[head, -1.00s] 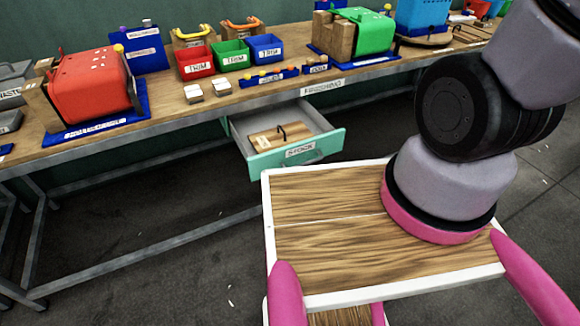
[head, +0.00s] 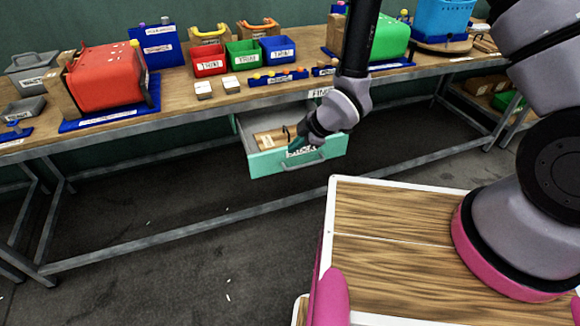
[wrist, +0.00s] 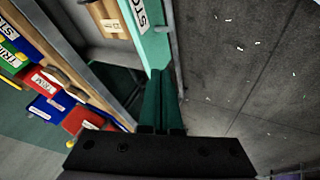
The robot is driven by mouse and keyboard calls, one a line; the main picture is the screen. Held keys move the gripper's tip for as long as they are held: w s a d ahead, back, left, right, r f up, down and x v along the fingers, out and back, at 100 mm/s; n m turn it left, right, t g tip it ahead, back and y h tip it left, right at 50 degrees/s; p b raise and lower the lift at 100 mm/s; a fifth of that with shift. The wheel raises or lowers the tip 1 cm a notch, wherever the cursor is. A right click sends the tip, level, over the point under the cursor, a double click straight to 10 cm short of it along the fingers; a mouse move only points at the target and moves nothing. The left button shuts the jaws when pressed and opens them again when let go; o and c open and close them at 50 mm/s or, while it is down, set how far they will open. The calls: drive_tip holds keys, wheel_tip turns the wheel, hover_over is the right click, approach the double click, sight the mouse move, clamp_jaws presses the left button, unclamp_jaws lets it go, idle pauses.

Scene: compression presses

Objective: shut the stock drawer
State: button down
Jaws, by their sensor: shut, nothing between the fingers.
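In the wrist view, the gripper's dark green fingers (wrist: 161,100) lie together, pointing toward the teal drawer front (wrist: 152,40). I cannot tell whether they touch it. The handle also shows there along the front's right side.
The workbench (head: 190,108) carries a red press (head: 105,75), a green press (head: 390,38) and several small bins above the drawer. My wood-topped base fills the lower right. Dark floor in front of the drawer is clear.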

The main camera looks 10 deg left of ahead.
drive_tip(key=s+f+n, duration=0.1)
drive_tip(key=s+f, duration=0.2)
approach(265, 172)
drive_tip(key=shift+g+y, duration=0.3)
drive_tip(key=x, duration=0.4)
drive_tip(key=shift+s+d+f, duration=0.15)
drive_tip(key=shift+d+f, duration=0.1)
drive_tip(key=shift+d, duration=0.05)
drive_tip(key=shift+w+a, duration=0.3)
drive_tip(key=shift+w, duration=0.15)
